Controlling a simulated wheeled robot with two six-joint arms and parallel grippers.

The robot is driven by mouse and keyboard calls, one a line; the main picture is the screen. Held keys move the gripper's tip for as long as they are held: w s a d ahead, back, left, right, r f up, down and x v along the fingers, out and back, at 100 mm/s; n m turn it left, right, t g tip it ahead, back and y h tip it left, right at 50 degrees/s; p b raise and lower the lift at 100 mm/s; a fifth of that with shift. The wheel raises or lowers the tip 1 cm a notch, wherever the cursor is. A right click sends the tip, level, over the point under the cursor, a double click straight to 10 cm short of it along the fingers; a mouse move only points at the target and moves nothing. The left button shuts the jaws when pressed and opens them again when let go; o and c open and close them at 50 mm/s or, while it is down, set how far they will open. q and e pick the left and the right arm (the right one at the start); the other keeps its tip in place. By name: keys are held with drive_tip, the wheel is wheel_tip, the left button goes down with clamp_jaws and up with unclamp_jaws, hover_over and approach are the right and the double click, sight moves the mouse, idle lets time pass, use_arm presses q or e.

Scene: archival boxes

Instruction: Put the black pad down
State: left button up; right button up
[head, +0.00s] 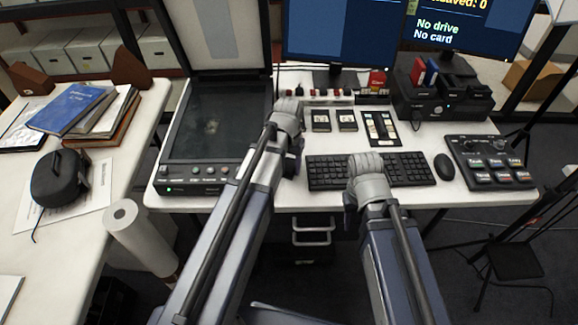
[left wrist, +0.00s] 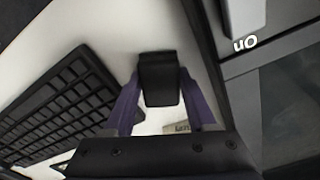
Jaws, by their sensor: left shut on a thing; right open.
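The black pad (left wrist: 160,80) is a small dark block between the purple fingers of my left gripper (left wrist: 160,100) in the left wrist view. The gripper is shut on it. White desk surface shows around the pad; I cannot tell whether the pad touches it. In the head view my left gripper (head: 290,150) is over the desk, between the scanner and the keyboard, and my own wrist hides the pad. My right gripper (head: 366,168) is open over the keyboard's front edge, its fingers largely hidden by the wrist.
A flatbed scanner (head: 215,125) with a raised lid stands left, a keyboard (head: 330,172) right. Behind are small dark panels (head: 346,120), a switch panel (head: 380,128) and monitors (head: 335,30). A mouse (head: 444,167) and a button console (head: 490,160) are further right.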

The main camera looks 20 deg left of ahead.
sight(289, 165)
use_arm(q)
drive_tip(key=shift+s+f+b, duration=0.25)
drive_tip(key=shift+f+b, duration=0.05)
drive_tip(key=o, duration=1.3)
drive_tip(key=shift+s+d, duration=0.1)
drive_tip(key=shift+s, duration=0.1)
drive_tip(key=shift+w+r+p, duration=0.25)
drive_tip(key=shift+r+p, duration=0.35)
drive_tip(key=shift+p, duration=0.25)
wheel_tip(289, 165, up, 12)
drive_tip(key=p, duration=1.2)
drive_tip(key=s+d+m, duration=0.1)
drive_tip(key=s+d, duration=0.2)
drive_tip(key=s, duration=0.1)
drive_tip(key=s+d, duration=0.4)
drive_tip(key=s, duration=0.1)
drive_tip(key=s+d+m+y, duration=0.1)
drive_tip(key=s+d, duration=0.2)
drive_tip(key=s, duration=0.1)
drive_tip(key=shift+s+d+f+m, duration=0.1)
drive_tip(key=shift+s+d+m, duration=0.05)
drive_tip(key=shift+s+m, duration=0.2)
